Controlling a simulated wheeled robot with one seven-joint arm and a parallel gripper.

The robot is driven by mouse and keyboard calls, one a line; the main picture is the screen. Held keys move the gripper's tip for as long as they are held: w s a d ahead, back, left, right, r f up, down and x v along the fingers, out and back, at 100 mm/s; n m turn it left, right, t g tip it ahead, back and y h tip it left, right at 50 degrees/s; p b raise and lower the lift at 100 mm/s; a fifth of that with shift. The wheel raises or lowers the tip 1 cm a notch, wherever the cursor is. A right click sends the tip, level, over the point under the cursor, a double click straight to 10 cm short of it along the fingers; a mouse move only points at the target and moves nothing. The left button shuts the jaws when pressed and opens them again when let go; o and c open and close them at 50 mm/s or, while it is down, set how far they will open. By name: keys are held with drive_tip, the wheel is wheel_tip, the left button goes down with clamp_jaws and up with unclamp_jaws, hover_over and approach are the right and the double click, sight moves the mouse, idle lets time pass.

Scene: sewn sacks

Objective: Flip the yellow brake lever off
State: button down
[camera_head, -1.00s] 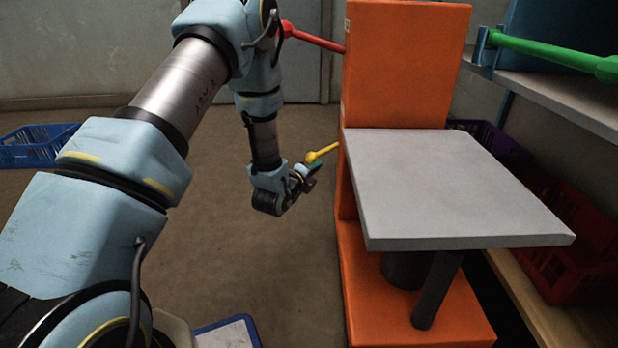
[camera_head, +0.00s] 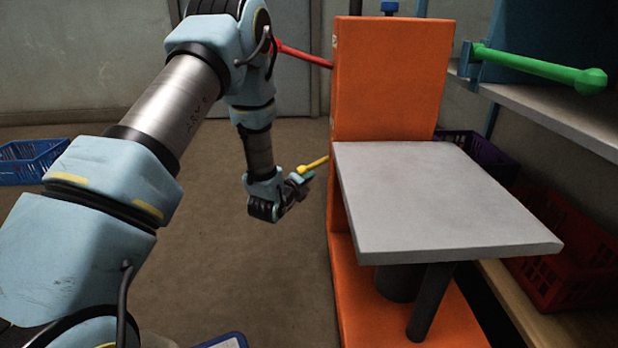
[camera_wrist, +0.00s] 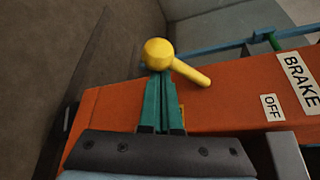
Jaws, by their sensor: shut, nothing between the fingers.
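The yellow brake lever (camera_head: 316,163) sticks out from the left side of the orange machine, its knob end lower than its root. In the wrist view the yellow lever (camera_wrist: 190,73) shows its round knob at the tips of my gripper (camera_wrist: 158,76). The teal fingers are shut together with nothing between them. The tips overlap the knob's lower edge in the picture; whether they touch it I cannot tell. In the head view my gripper (camera_head: 302,179) is just below the knob. An OFF label (camera_wrist: 271,107) lies right of the lever, beside a BRAKE label (camera_wrist: 301,80).
The orange machine (camera_head: 390,80) carries a grey table plate (camera_head: 440,195). A red lever (camera_head: 305,56) sits higher, behind my arm. A green lever (camera_head: 535,66) is at the right shelf. Blue (camera_head: 30,160) and red (camera_head: 570,262) crates stand aside.

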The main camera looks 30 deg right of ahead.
drive_tip(key=shift+a+r+m+p, duration=0.15)
drive_tip(key=shift+r+m+p, duration=0.15)
drive_tip(key=shift+r+p, duration=0.1)
drive_tip(key=shift+w+a+r+m+y+p, duration=0.15)
drive_tip(key=shift+r+m+y+p, duration=0.2)
drive_tip(key=shift+p, duration=0.3)
drive_tip(key=shift+w+a+r+m+y+p, duration=0.15)
drive_tip(key=shift+r+y+p, duration=0.1)
drive_tip(key=shift+r+p, duration=0.3)
wheel_tip(320, 180, up, 7)
drive_tip(key=m+t+y+p, duration=0.1)
drive_tip(key=m+y+p, duration=0.4)
drive_tip(key=p, duration=0.6)
drive_tip(key=shift+m, duration=0.4)
drive_tip(key=shift+s, duration=0.1)
